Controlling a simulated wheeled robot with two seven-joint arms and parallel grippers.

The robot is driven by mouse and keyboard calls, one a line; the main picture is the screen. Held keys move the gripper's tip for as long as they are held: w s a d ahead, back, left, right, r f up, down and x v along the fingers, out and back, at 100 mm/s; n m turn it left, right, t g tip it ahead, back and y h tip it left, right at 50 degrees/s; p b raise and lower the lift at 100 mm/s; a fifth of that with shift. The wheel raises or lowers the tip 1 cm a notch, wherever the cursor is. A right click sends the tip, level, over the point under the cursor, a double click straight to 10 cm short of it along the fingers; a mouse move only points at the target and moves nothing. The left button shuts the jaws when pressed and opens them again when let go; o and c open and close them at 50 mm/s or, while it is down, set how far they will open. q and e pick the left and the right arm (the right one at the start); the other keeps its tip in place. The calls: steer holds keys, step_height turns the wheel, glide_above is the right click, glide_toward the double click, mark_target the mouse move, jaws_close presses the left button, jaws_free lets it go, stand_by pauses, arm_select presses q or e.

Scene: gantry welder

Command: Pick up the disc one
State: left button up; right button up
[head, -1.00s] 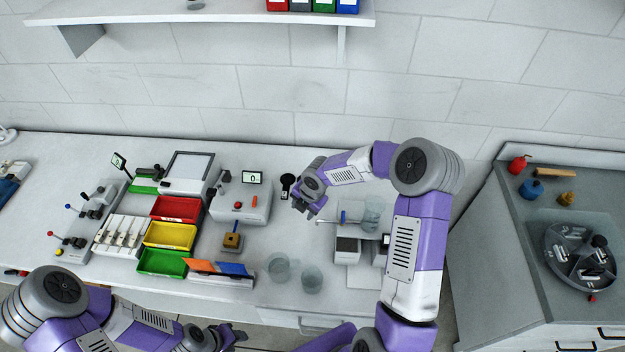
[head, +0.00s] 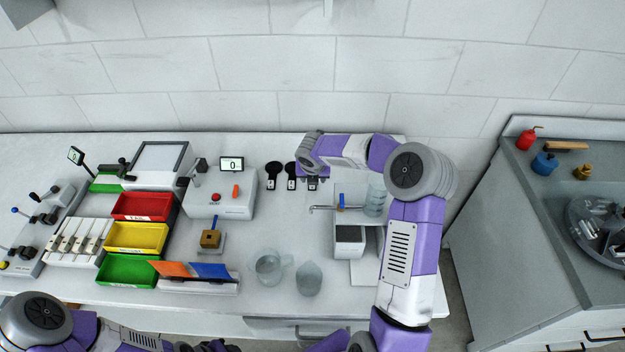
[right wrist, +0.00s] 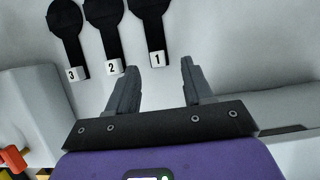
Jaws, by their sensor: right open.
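Disc one (right wrist: 150,14) is a flat black disc with a handle and a white label "1", lying on the bench. In the right wrist view its label end lies just ahead of my right gripper (right wrist: 160,66), roughly in line with the gap between the fingers. The gripper is open and empty. In the head view my right gripper (head: 310,168) is over the right end of the disc row and hides most of disc one. My left gripper (head: 215,346) shows only in part at the bottom edge; its jaws cannot be made out.
Disc two (right wrist: 104,15) and disc three (right wrist: 65,20) lie to the left of disc one. A grey device with a display (head: 222,203) stands left of the discs. A stand (head: 350,240) with a beaker (head: 374,200) is near my right forearm. Two glass vessels (head: 308,280) stand in front.

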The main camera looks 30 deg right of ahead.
steer(key=b+x, duration=0.1)
steer(key=x, duration=0.4)
steer(key=shift+w+a, duration=0.1)
steer(key=shift+r, duration=0.1)
jaws_close()
steer(key=shift+r, duration=0.1)
